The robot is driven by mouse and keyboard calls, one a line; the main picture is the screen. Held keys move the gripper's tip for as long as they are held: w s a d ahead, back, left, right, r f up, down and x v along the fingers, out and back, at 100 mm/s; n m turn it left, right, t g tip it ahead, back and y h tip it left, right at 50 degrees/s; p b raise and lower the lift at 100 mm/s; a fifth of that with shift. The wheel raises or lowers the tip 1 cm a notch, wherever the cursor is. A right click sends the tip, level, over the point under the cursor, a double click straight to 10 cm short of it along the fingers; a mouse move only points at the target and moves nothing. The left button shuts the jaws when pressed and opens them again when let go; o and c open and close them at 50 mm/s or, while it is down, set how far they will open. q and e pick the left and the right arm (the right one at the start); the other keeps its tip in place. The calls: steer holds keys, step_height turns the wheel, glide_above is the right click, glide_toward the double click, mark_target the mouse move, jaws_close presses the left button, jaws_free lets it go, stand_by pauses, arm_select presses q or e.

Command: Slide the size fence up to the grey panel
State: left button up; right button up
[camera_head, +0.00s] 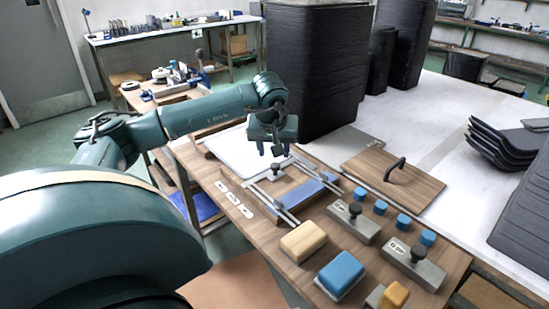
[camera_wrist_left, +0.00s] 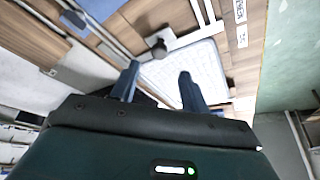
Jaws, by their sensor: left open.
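The size fence is a pale crossbar (camera_wrist_left: 190,38) with a black knob (camera_wrist_left: 158,46); in the head view its knob (camera_head: 277,168) stands over thin metal rails (camera_head: 288,211). A pale grey-white panel (camera_head: 233,152) lies flat at the far end of the rails. In the left wrist view this panel (camera_wrist_left: 172,72) lies close to the fence; I cannot tell whether they touch. My left gripper (camera_head: 274,150) is open and empty, pointing down above the panel's edge. Its fingers (camera_wrist_left: 158,88) are apart, and the knob is beyond their tips. My right gripper is out of view.
A blue bar (camera_head: 308,194) lies between the rails. Yellow (camera_head: 303,241) and blue (camera_head: 341,270) blocks, knobbed grey blocks (camera_head: 353,222) and a wooden board with a handle (camera_head: 393,180) are nearby. A tall black stack (camera_head: 315,70) stands close behind my left gripper.

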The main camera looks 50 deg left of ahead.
arm_select(q)
steer(key=v, duration=0.7)
stand_by(0.3)
